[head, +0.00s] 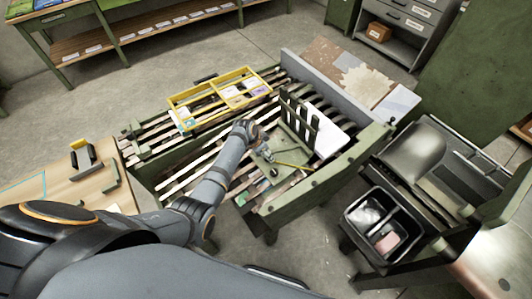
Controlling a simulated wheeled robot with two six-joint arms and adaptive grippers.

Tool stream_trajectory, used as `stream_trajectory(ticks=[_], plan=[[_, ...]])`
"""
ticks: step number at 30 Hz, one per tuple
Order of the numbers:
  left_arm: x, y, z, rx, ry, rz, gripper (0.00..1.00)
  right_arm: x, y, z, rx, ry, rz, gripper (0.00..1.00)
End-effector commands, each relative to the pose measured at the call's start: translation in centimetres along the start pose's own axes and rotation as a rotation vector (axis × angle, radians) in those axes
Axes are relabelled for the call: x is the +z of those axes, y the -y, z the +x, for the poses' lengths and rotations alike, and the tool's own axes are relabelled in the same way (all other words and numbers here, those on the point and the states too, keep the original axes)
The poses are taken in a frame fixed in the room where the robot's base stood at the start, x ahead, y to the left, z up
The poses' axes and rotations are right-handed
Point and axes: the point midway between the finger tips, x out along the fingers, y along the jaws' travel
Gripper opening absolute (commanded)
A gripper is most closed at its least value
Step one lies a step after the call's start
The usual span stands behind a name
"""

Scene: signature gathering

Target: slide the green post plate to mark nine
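The green post plate (299,121), with several upright posts, stands on the slatted bench (160,180) near its right end. A pale sheet or panel (330,138) stands against the posts' right side. My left arm reaches in from the lower left. Its gripper (266,153) is low beside the near left side of the posts, over a flat green base piece (268,177). The fingers are too small and partly hidden to tell if they are open, shut or touching the plate. I cannot make out mark nine. My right gripper is not in view.
A yellow divided frame (220,97) with cards lies on the slats at the back left. A grey wall (335,88) bounds the bench's right end. A black two-part bin (383,222) and dark machine stand at right. A wooden table (95,185) is at left.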

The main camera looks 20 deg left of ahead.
Motion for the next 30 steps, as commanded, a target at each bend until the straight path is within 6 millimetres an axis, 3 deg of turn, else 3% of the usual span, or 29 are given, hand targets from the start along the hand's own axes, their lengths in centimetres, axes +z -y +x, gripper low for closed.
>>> stream_trajectory(ticks=[2,12,22,30], plan=[[0.0,0.0,0.0,0.000,0.000,0.000,0.46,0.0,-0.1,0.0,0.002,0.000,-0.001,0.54],[0.0,0.0,0.0,0.001,0.001,-0.001,0.00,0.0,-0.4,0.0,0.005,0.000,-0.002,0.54],[0.6,-0.1,-0.4,0.002,0.003,-0.002,0.00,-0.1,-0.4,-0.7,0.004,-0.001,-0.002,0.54],[5.3,-0.1,-1.5,0.003,0.007,-0.002,0.00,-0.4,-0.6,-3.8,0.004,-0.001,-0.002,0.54]])
